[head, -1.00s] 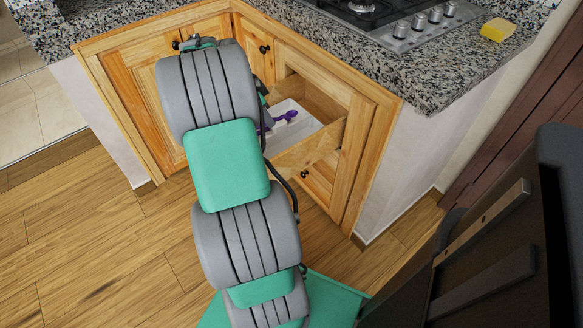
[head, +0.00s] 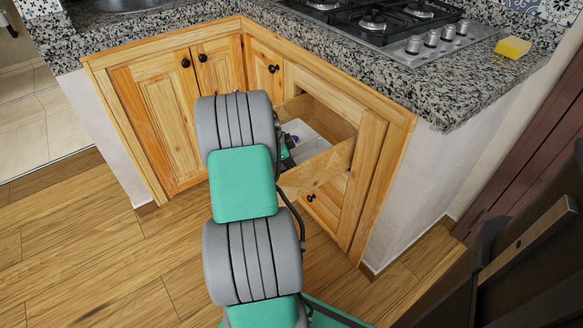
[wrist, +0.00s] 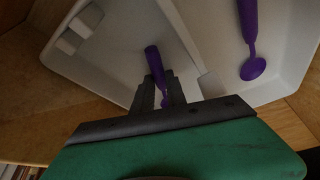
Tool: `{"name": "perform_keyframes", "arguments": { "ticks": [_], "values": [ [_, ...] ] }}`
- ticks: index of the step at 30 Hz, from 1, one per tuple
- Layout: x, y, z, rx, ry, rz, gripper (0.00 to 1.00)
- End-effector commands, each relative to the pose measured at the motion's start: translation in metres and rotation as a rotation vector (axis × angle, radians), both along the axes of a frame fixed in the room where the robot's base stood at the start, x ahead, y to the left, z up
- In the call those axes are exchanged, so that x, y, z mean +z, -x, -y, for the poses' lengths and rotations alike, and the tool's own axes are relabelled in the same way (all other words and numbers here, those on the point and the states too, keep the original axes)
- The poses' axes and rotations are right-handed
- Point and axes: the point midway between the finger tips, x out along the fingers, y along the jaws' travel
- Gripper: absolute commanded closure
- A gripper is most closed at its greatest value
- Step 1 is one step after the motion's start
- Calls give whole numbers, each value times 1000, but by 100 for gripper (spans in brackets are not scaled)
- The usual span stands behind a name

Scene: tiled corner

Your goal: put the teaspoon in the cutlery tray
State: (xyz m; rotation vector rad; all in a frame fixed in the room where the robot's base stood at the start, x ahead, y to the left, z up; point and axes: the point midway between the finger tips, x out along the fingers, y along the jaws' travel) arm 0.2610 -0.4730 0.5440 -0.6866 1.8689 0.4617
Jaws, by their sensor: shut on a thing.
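In the wrist view my gripper (wrist: 161,84) is shut on a purple teaspoon (wrist: 153,60), whose end sticks out past the fingertips. The teaspoon is over the left compartment of the white cutlery tray (wrist: 115,85); I cannot tell if it touches the floor of it. A second purple utensil (wrist: 248,30) with a round end lies in the right compartment, beyond a divider. In the head view the tray (head: 312,143) sits in the open drawer, partly hidden by my arm, which also hides most of my gripper.
The wooden drawer (head: 325,168) stands open below the granite worktop (head: 440,95). A gas hob (head: 400,30) and a yellow sponge (head: 513,47) are on the worktop. In the wrist view a small white block (wrist: 80,28) is at the tray's upper left.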

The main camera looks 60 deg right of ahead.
Motion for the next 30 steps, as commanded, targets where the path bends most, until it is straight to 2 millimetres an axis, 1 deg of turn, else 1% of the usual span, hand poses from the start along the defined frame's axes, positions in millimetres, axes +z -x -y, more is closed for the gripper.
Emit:
{"name": "perform_keyframes", "arguments": {
  "ticks": [4, 5, 12, 19, 23, 26, 30],
  "values": [
    [-5, 0, 0, 1, -1, -1, 100],
    [-4, 0, 0, 1, -1, -1, 81],
    [-3, 0, 0, 1, -1, -1, 62],
    [-3, 0, 0, 1, -1, -1, 61],
    [8, -3, -1, 3, 1, 1, 61],
    [28, -8, -6, 3, 1, 1, 61],
    [63, -20, -15, 3, 2, 1, 61]
  ]
}}
